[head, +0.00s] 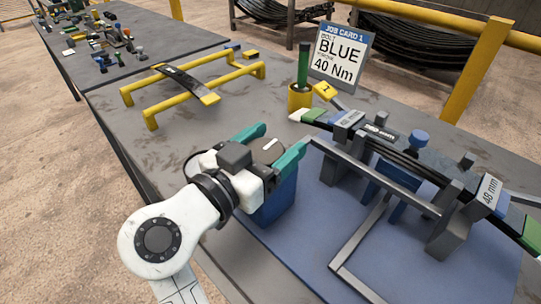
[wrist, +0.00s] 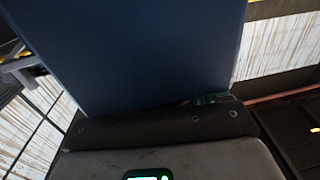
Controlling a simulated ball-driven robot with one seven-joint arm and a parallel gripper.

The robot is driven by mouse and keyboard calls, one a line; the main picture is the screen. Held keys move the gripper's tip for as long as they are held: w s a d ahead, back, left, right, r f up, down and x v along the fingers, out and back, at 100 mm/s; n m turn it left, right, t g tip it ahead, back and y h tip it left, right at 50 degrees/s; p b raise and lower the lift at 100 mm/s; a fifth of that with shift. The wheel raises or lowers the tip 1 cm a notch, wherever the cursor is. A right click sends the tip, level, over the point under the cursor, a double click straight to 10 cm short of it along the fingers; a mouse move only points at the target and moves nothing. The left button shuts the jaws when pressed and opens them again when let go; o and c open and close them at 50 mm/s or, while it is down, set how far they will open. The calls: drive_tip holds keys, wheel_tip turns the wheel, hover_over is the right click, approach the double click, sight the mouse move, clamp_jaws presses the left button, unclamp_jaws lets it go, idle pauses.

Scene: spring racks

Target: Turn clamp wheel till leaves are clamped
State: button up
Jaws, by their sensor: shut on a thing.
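The disc sits at the top of a blue block (head: 272,204) at the bench's front edge. In the wrist view a large dark blue face (wrist: 135,55) fills the middle; the fingertips' contact is hidden there. The dark leaves (head: 400,160) lie stacked lengthwise in a grey clamp fixture (head: 447,236) at right. Whether they are pressed tight cannot be told. The fixture carries a "48 mm" label (head: 489,191).
A job card (head: 341,54) reading "BLUE 40 Nm" stands behind a yellow cup (head: 299,97) holding a green-handled tool. A yellow rack (head: 190,90) holds one strip. A grey bar (head: 372,178) runs beside the fixture. Open bench lies between rack and gripper.

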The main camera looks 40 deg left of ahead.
drive_tip(key=shift+m+h+b, duration=0.3)
drive_tip(key=shift+m+h, duration=0.1)
drive_tip(key=shift+h, duration=0.2)
drive_tip(key=o, duration=1)
drive_tip(key=shift+c, duration=0.2)
drive_tip(key=shift+s, duration=0.1)
drive_tip(key=s, duration=1)
drive_tip(key=shift+s, duration=0.4)
drive_tip(key=shift+a, duration=0.1)
